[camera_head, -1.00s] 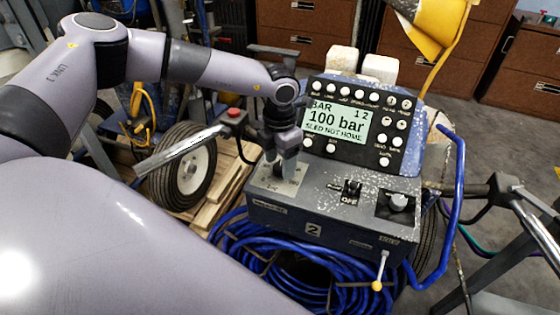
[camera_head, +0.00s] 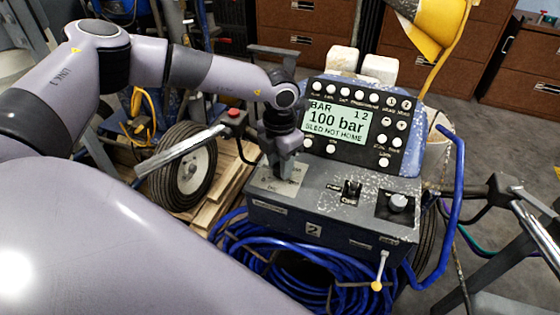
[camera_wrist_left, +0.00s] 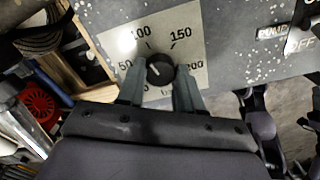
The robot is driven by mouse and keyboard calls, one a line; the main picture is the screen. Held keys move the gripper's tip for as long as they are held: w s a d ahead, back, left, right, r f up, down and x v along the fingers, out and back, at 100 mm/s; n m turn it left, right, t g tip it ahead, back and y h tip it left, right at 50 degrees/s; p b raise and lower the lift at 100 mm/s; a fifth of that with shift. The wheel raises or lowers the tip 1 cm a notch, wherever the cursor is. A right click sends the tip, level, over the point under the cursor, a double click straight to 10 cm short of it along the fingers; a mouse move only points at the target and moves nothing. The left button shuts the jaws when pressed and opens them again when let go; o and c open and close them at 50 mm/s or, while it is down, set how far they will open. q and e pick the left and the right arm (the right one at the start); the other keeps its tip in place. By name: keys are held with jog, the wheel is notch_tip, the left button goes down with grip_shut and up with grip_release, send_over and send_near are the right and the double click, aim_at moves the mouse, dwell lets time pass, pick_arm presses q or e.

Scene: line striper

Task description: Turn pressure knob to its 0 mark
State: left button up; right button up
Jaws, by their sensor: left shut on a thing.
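The pressure knob (camera_wrist_left: 160,70) is a small round black knob with a pale pointer mark. It sits on a light dial plate (camera_wrist_left: 190,48) printed 50, 100, 150 and 200. In the wrist view the pointer leans up and left; its exact reading is hard to tell. My left gripper (camera_head: 282,172) reaches down onto the plate at the left of the grey control panel (camera_head: 325,195). Its two fingers are shut on the knob, one on each side. In the head view the gripper hides the knob. The display (camera_head: 337,122) reads 100 bar and SLED NOT HOME. My right gripper is not in view.
A toggle switch (camera_head: 351,189) and another knob (camera_head: 398,203) are right of the dial on the panel. A blue handle tube (camera_head: 457,190) rises at the right. Coiled blue hose (camera_head: 265,258) lies below the panel. A button console (camera_head: 382,105) stands behind the gripper.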

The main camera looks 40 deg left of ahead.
pick_arm(q)
jog(key=n+p, duration=0.1)
jog(key=n, duration=0.2)
jog(key=shift+r, duration=0.1)
jog(key=n, duration=0.3)
jog(key=shift+p, duration=0.3)
jog(key=n+p, duration=0.2)
jog(key=n, duration=0.4)
jog(key=n+p, duration=0.2)
jog(key=n, duration=0.3)
jog(key=shift+n, duration=0.4)
jog(key=n+p, duration=0.2)
jog(key=n, duration=0.3)
jog(key=shift+a+n+p, duration=0.1)
jog(key=shift+n+p, duration=0.2)
jog(key=shift+p, duration=0.1)
jog(key=o, duration=1)
jog(key=shift+o, duration=0.2)
